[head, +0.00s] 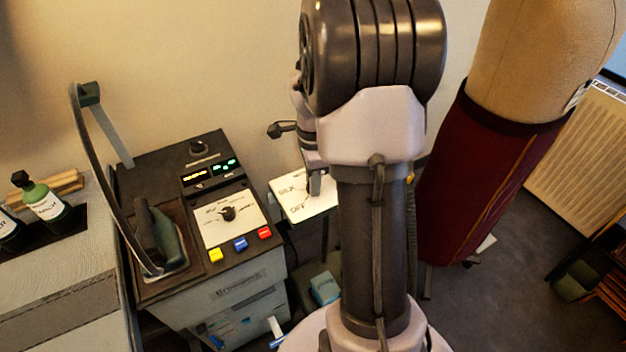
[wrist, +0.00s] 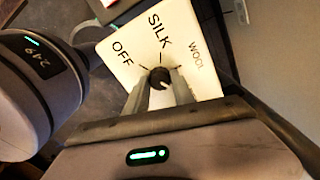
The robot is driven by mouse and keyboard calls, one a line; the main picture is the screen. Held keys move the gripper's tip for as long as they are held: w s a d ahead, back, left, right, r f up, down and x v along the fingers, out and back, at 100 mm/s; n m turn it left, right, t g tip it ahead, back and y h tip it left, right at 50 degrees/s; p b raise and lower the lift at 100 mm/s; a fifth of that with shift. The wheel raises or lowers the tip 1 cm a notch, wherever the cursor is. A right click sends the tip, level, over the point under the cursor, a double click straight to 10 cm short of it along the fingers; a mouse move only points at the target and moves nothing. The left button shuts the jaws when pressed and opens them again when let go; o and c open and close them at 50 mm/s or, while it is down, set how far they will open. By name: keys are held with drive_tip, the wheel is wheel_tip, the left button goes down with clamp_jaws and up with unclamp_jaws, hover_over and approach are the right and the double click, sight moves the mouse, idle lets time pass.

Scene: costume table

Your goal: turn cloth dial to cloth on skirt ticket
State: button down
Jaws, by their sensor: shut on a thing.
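The cloth dial is a dark round knob (wrist: 158,78) on a white plate (wrist: 130,75), lettered OFF, SILK and WOOL. My gripper (wrist: 159,88) is shut on this knob, one finger on each side. Which word the knob points to cannot be told. In the head view the plate (head: 290,208) sits right of the ironing station, and my gripper (head: 315,187) reaches down to it; my arm hides part of it. A dark red skirt (head: 480,170) is on a dress form at the right. A small white tag (head: 577,97) shows at its waist; its writing is too small to read.
The ironing station has a second dial (head: 228,213), yellow, blue and red buttons (head: 240,244) and an iron (head: 160,240) on its left. Bottles (head: 45,205) stand on the far-left counter. A radiator (head: 588,150) is behind the skirt.

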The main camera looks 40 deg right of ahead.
drive_tip(key=c, duration=1.1)
unclamp_jaws()
wheel_tip(320, 180, up, 18)
drive_tip(key=p, duration=0.6)
drive_tip(key=shift+f+p, duration=0.25)
drive_tip(key=shift+p, duration=0.05)
